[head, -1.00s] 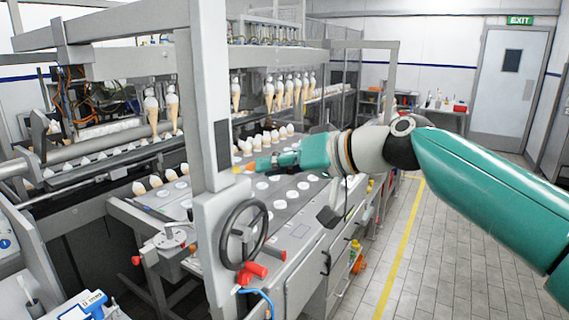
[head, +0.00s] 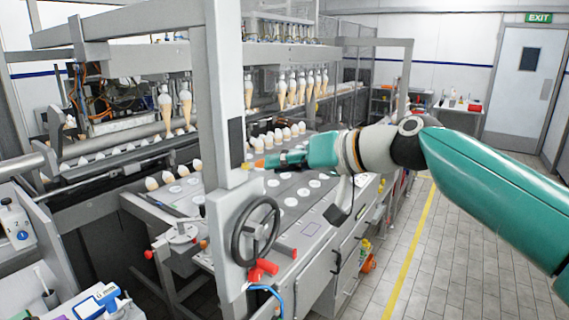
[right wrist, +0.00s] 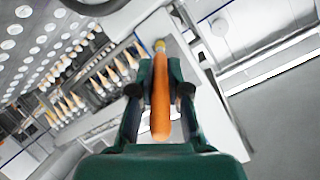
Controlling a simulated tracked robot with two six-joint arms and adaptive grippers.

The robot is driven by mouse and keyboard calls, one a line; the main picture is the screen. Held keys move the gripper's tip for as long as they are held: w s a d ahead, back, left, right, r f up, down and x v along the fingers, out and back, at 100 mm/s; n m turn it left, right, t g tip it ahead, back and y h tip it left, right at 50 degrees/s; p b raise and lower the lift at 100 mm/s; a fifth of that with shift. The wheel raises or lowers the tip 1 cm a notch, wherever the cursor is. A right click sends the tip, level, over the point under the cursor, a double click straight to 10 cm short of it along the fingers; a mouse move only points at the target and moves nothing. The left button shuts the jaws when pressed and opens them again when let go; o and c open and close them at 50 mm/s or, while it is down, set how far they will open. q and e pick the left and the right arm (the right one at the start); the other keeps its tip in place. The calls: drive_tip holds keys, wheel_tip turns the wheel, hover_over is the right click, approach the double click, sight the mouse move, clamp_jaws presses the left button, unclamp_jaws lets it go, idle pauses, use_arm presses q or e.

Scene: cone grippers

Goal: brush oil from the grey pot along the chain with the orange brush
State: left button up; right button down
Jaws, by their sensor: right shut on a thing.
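My right gripper (head: 280,160) reaches in over the machine's perforated deck in the head view. It is shut on the orange brush (right wrist: 160,112), which lies lengthwise between the two fingers in the right wrist view, its pale yellow end past the fingertips. In the head view a little orange of the brush (head: 259,163) shows ahead of the fingers. A small dark grey pot (head: 50,299) with a pale stick in it stands at the lower left, well away from my right gripper. I cannot make out a chain. My left gripper is not in view.
A grey upright post (head: 231,110) and a black handwheel (head: 255,230) stand left of my right gripper. Rows of cones (head: 297,88) hang behind it. A blue and white device (head: 98,302) lies near the pot. The tiled floor (head: 470,250) at right is clear.

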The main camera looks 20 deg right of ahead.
drive_tip(key=shift+w+a, duration=0.35)
drive_tip(key=shift+w, duration=0.1)
drive_tip(key=shift+r, duration=0.1)
drive_tip(key=shift+s+r+p, duration=0.1)
drive_tip(key=shift+r+p, duration=1.35)
drive_tip(key=shift+r, duration=0.05)
drive_tip(key=shift+r+p, duration=1.25)
drive_tip(key=shift+r, duration=1.6)
drive_tip(key=shift+f+b, duration=4.2)
drive_tip(key=shift+f, duration=0.3)
drive_tip(key=shift+r+p, duration=4.25)
drive_tip(key=shift+r, duration=0.35)
drive_tip(key=shift+f+b, duration=4.25)
drive_tip(key=shift+f, duration=0.35)
